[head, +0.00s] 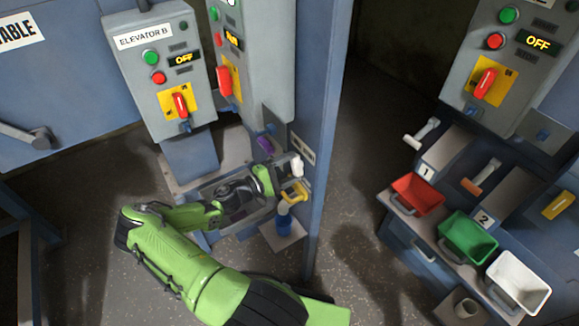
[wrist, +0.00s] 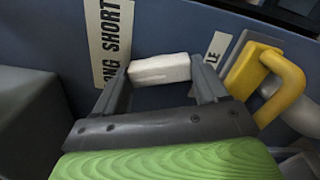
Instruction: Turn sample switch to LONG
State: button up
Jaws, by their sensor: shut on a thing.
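The sample switch's white handle (wrist: 160,69) lies between the two fingers of my gripper (wrist: 165,88) in the wrist view, and the gripper is shut on it. In the head view the white handle (head: 297,167) shows at the end of my gripper (head: 284,174), by the blue post. A label (wrist: 110,40) beside it reads SHORT and part of LONG, with its lower end cut off by my left finger. The label also shows small in the head view (head: 303,148). I cannot tell which word the switch points to.
A yellow handle (wrist: 285,85) sits close right of my gripper; it also shows in the head view (head: 295,191). A blue bottle (head: 283,221) stands below it. Control boxes, including ELEVATOR B (head: 150,75), stand behind. Red (head: 417,194), green and white bins are at right.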

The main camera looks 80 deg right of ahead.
jog(key=shift+n+p, duration=0.3)
jog(key=shift+n, duration=0.9)
jog(key=shift+f, duration=0.1)
jog(key=o, duration=1.1)
jog(key=shift+c, duration=0.2)
jog(key=v, duration=1.5)
jog(key=shift+w+a+b, duration=0.3)
